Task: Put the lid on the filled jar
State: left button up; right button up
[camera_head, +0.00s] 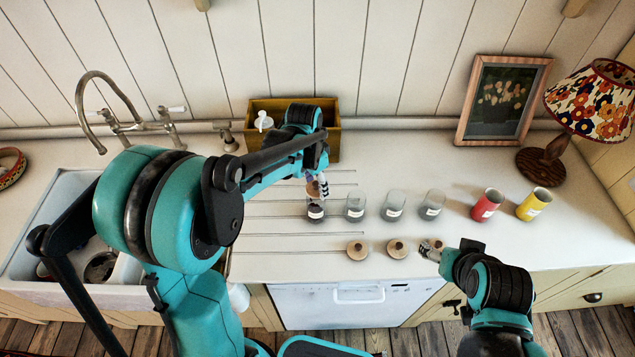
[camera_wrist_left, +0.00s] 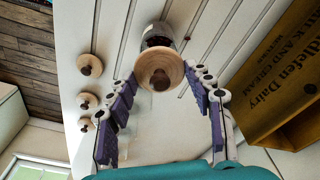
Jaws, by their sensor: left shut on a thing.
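The filled jar (camera_head: 315,213), with dark contents and a white label, stands leftmost in a row of jars on the counter. My left gripper (camera_head: 318,184) is shut on a round wooden lid (camera_wrist_left: 160,72) with a darker knob. It holds the lid over the jar's mouth; I cannot tell whether lid and rim touch. In the left wrist view, the lid sits between the fingertips and hides part of the jar (camera_wrist_left: 158,34). My right gripper (camera_head: 432,249) is by the rightmost loose lid; whether its jaws are open is unclear.
Clear jars (camera_head: 355,206) (camera_head: 393,206) (camera_head: 432,205) stand to the right. Loose wooden lids (camera_head: 357,250) (camera_head: 397,249) lie nearer the front. A red canister (camera_head: 487,205) and a yellow canister (camera_head: 534,204) stand further right. A wooden crate (camera_head: 332,145) is behind my left gripper.

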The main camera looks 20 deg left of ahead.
aim_at(315, 189)
pick_arm(q)
jog(key=shift+f+b, duration=0.85)
jog(key=shift+f, duration=0.8)
jog(key=shift+f+b, duration=0.6)
jog(key=shift+b, duration=0.05)
jog(key=o, duration=0.7)
jog(key=shift+r, duration=0.1)
jog(key=shift+s+a+r+p, duration=0.2)
jog(key=shift+r+p, duration=1.15)
jog(key=shift+r, duration=0.45)
jog(key=shift+s+a+r+p, duration=0.15)
jog(key=shift+r+p, duration=1.2)
jog(key=shift+r, duration=0.5)
jog(key=shift+s+a+r+p, duration=0.2)
jog(key=shift+r+p, duration=1.15)
jog(key=shift+r, duration=0.45)
